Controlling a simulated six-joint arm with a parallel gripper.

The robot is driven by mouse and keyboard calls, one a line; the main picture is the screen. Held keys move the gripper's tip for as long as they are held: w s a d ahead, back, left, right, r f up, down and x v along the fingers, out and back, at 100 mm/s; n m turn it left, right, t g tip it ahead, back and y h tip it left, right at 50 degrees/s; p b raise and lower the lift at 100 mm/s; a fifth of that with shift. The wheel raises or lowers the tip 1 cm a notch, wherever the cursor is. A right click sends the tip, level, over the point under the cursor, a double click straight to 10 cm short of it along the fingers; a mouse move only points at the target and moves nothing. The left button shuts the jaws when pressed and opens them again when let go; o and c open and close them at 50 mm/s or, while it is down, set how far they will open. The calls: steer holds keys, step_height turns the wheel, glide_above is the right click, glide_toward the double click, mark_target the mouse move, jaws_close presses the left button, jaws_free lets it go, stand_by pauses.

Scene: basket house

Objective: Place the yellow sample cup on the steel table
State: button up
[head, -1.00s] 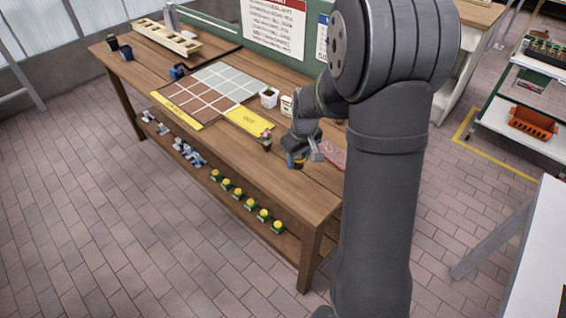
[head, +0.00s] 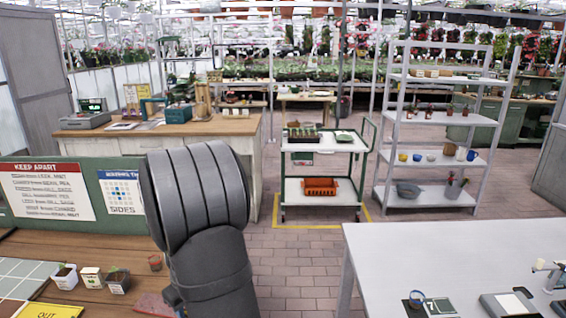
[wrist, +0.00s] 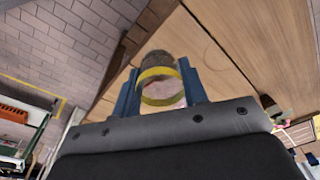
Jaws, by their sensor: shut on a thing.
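In the wrist view my gripper (wrist: 160,80) has its two blue fingers on either side of a small round cup with a yellow band (wrist: 158,101). The gripper is shut on this yellow sample cup. Brown matter shows at the cup's far end. Wooden boards lie behind it; how high it is above them I cannot tell. In the head view the gripper and the cup are not in view. A pale grey table (head: 450,245), which looks like the steel table, stands at the lower right.
On the grey table are a blue-rimmed cup (head: 416,299), a green card (head: 440,307) and a scale-like device (head: 510,303). Its left and middle top is clear. Small pots (head: 65,277) stand on the wooden bench. A trolley (head: 320,180) and shelf rack (head: 440,150) stand behind.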

steer(key=w+d+f+m, duration=0.2)
steer(key=d+f+m, duration=0.15)
steer(key=d, duration=0.55)
steer(key=w+d+f+m+h, duration=0.1)
steer(key=w+d+f+m, duration=0.25)
steer(key=d, duration=0.45)
steer(key=w+d+f+m, duration=0.2)
steer(key=d+f+m, duration=0.15)
steer(key=d, duration=0.55)
steer(key=s+a+r+n, duration=0.2)
steer(key=a+r+n, duration=0.2)
steer(key=a, duration=0.6)
steer(key=s+a+r+n, duration=0.2)
steer(key=a+r+n, duration=0.2)
steer(key=a, duration=0.6)
steer(key=s+a+r+n, duration=0.3)
steer(key=s+a, duration=0.2)
steer(key=a, duration=0.2)
steer(key=s+a+r+n+y, duration=0.1)
steer(key=s+a+r+n, duration=0.2)
steer(key=s+a, duration=0.3)
steer(key=shift+a+r+n+g, duration=0.35)
steer(key=shift+a+n, duration=0.2)
steer(key=shift+a, duration=0.2)
